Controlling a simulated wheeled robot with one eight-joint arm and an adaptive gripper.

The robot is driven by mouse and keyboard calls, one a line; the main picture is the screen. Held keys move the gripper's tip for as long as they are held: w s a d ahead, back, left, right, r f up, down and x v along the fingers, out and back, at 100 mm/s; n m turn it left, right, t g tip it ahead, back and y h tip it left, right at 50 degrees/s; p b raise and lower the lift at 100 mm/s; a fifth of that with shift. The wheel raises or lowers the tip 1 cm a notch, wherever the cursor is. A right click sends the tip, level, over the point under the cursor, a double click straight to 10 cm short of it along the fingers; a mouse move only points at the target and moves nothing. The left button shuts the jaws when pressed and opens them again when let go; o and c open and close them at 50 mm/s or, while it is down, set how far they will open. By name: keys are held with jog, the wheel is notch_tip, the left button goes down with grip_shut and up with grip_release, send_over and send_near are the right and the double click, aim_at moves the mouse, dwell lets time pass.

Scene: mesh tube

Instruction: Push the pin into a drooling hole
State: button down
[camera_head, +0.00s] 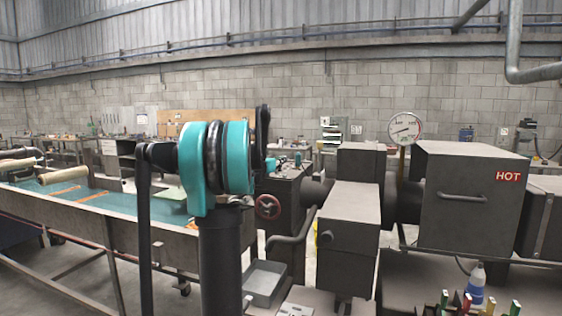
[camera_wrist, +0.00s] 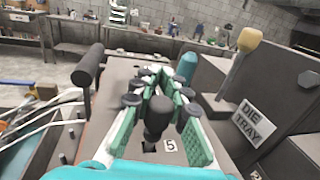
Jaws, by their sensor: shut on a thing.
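My gripper (camera_wrist: 163,77) reaches away from the camera in the wrist view, with green pads and white links. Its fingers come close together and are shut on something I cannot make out. A dark rounded knob (camera_wrist: 157,116) shows between the fingers, above a dark square opening beside a label "5" (camera_wrist: 170,146); I cannot tell whether they touch it. I cannot identify the pin or the drooling hole with certainty. In the head view, my teal arm stands in front, and small teal parts of mine show behind it.
A pale-yellow-topped stick (camera_wrist: 243,62) stands right of my gripper, above a "DIE TRAY" sign (camera_wrist: 255,125).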

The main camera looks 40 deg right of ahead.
jog(key=c, duration=1.4)
grip_release()
jog(key=v, duration=1.2)
